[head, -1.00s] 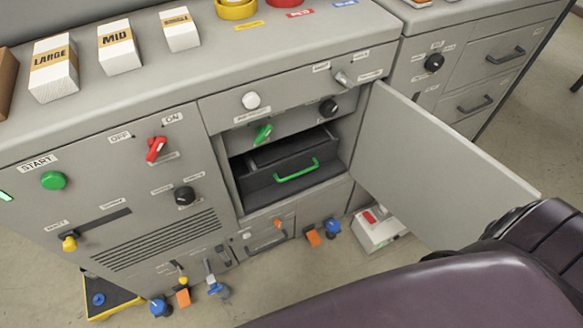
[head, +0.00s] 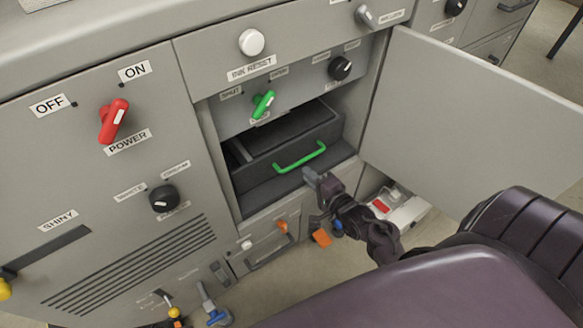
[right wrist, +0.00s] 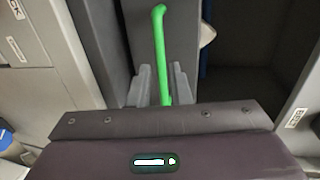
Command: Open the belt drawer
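The dark grey belt drawer (head: 290,145) sits in the cabinet's open bay, with a bright green bar handle (head: 300,158) on its front. My right gripper (head: 313,178) is just in front of and below the handle's right end. In the right wrist view the green handle (right wrist: 160,50) runs upright, and its lower end shows between the two grey fingers (right wrist: 160,85). The fingers stand apart with a gap on each side of the handle, so I see no grip on it. My left gripper is out of view.
The grey door (head: 470,120) stands open on the right, close to my right arm. A green lever (head: 263,104) is on the panel above the bay. A red power knob (head: 113,120) is on the left panel. A lower small drawer (head: 268,245) is below the bay.

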